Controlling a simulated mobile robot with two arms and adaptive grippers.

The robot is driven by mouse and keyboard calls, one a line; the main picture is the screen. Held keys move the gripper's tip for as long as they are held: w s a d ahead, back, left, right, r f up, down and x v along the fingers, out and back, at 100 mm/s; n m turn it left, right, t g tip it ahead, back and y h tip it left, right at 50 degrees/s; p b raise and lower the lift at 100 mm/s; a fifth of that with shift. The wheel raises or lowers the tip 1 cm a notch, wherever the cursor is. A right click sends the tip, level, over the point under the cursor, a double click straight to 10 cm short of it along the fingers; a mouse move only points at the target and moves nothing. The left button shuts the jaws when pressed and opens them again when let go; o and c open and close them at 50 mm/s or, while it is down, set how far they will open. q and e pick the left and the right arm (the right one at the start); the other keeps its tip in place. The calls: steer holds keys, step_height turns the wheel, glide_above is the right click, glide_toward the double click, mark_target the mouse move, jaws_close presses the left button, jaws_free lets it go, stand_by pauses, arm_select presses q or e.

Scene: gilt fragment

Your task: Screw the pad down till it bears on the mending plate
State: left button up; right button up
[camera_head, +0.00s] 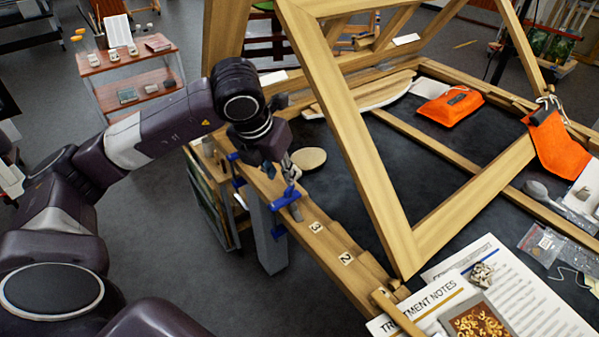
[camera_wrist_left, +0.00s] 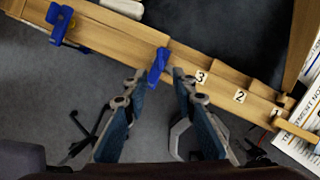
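A blue clamp (camera_head: 285,197) sits on the wooden rail (camera_head: 345,275); it also shows in the left wrist view (camera_wrist_left: 158,66). A second blue clamp (camera_wrist_left: 58,22) is further left along the rail in that view. My left gripper (camera_head: 284,170) is over the rail, close to the first clamp. In the wrist view the gripper (camera_wrist_left: 157,78) has its fingers wide apart, and the first clamp appears between and just beyond the tips, not visibly gripped. I cannot make out the pad or the mending plate. My right gripper is out of view.
Numbered labels (camera_head: 316,227) mark stepped wood along the rail. A large wooden frame (camera_head: 350,110) stands tilted over the dark tabletop. A round tan disc (camera_head: 309,158) lies near the gripper. Papers (camera_head: 510,290) lie at the front right, an orange pouch (camera_head: 449,107) behind.

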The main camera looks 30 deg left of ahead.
mark_target(288, 189)
arm_select(q)
steer(key=p+x, duration=0.1)
steer(key=x, duration=0.3)
steer(key=shift+s+f, duration=0.15)
steer(key=shift+f, duration=0.1)
steer(key=shift+w+p+x, duration=0.25)
steer(key=shift+p+x, duration=0.05)
steer(key=shift+x, duration=0.95)
steer(key=shift+w+f, duration=0.15)
steer(key=shift+f, duration=0.1)
steer(key=c, duration=0.6)
jaws_close()
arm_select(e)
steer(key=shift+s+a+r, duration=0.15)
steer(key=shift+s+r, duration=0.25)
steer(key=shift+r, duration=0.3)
